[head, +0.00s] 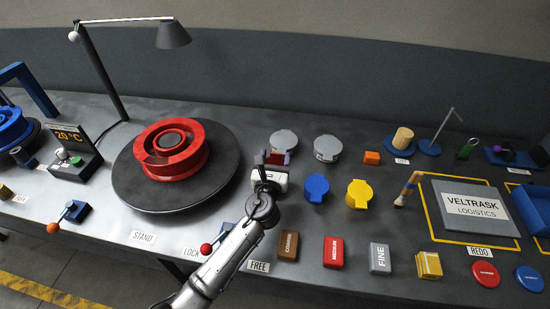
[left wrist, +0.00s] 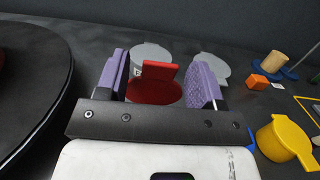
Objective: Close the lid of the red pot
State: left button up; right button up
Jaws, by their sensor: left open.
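The red pot (left wrist: 152,92) shows in the left wrist view as a dark red round shape with a brighter red upright piece (left wrist: 160,72) at its far side. I cannot tell whether that piece is the lid or a tab on it. In the head view only a little red (head: 276,158) shows past my gripper, which hides most of the pot. My left gripper (head: 275,158) is open, with its purple finger pads (left wrist: 163,80) to either side of the red pot in the wrist view. Contact cannot be made out. My right gripper is not in view.
Two grey pots (head: 284,140) (head: 326,148) stand behind, and a blue pot (head: 316,188) and a yellow pot (head: 358,194) to the right. A black turntable (head: 130,188) with a red wheel (head: 171,150) is on the left. Several labelled blocks (head: 333,252) line the front.

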pick_arm(q)
jog(key=shift+s+a+r, duration=0.1)
jog(key=shift+s, duration=0.15)
jog(key=p+v, duration=0.4)
jog(key=v, duration=0.9)
